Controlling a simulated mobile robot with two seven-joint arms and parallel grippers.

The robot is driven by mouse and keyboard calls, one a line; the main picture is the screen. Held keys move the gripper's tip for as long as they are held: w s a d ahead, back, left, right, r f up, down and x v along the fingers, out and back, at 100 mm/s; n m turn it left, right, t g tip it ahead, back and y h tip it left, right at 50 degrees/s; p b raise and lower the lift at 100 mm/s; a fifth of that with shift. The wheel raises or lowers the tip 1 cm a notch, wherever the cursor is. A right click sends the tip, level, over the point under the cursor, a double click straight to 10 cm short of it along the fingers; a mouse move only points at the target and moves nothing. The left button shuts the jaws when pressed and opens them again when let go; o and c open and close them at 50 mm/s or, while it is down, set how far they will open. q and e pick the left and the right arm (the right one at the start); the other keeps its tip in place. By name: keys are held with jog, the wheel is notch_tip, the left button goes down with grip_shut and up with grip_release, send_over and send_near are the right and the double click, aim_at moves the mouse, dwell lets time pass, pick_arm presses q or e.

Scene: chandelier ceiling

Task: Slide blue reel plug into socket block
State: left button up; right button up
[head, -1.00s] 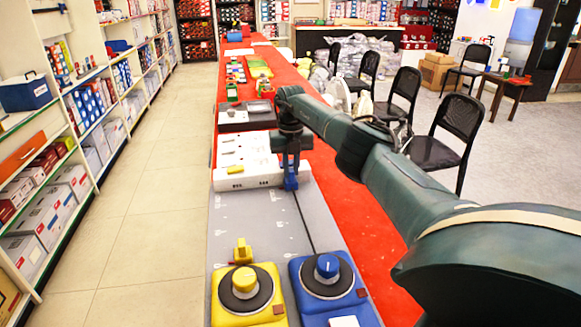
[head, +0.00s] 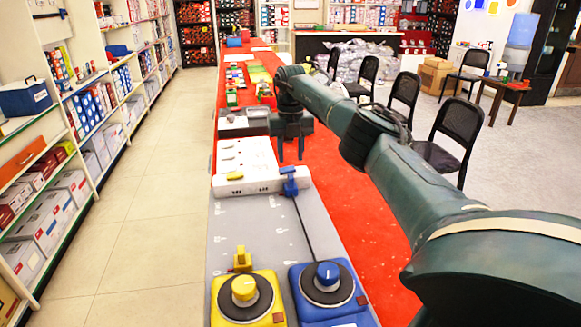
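The blue reel (head: 326,285) sits at the front of the grey mat (head: 262,220), and a dark cable runs from it to the blue plug (head: 290,183). The plug is at the right part of the front face of the white socket block (head: 245,170). It appears to touch the block; how deep it sits I cannot tell. My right gripper (head: 290,157) is open and empty, behind and above the plug, with its two fingers apart and pointing down. My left gripper is not in view.
A yellow reel (head: 245,297) with a yellow plug (head: 242,259) stands left of the blue reel. Small items line the red table (head: 345,222) farther back. Black chairs (head: 457,130) stand right.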

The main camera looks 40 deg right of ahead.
aim_at(291, 176)
notch_tip(291, 176, up, 7)
jog(key=shift+p, duration=0.35)
jog(key=shift+a+f, duration=0.1)
dwell(0.4)
